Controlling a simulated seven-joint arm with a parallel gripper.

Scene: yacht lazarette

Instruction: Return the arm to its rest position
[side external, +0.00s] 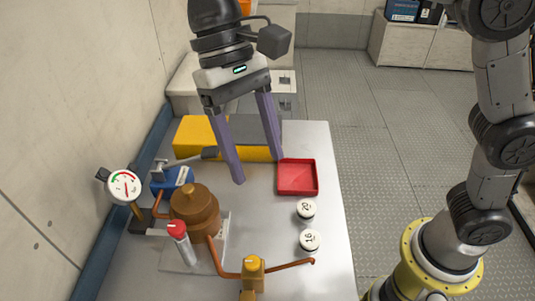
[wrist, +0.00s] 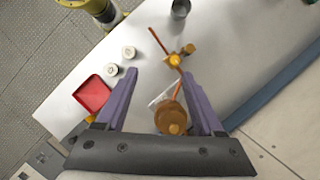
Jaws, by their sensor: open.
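My gripper (side external: 256,170) hangs above the table with its two purple-grey fingers spread wide and nothing between them. In the wrist view, my gripper (wrist: 160,95) is also open, with a brown pot-like fitting (wrist: 171,118) below and between the fingers, apart from them. In the side view, the same brown fitting (side external: 193,208) stands on the table to the lower left of the fingers. My arm rises from its yellow base on the right and reaches over the table.
The metal table (side external: 305,268) bears a red tray (side external: 298,177), two white numbered caps (side external: 306,209), a gauge (side external: 124,186), a red-capped tube (side external: 178,235), copper pipe with a yellow valve (side external: 252,264), a blue block (side external: 173,181) and a yellow box (side external: 195,134). A wall (side external: 60,130) borders the left.

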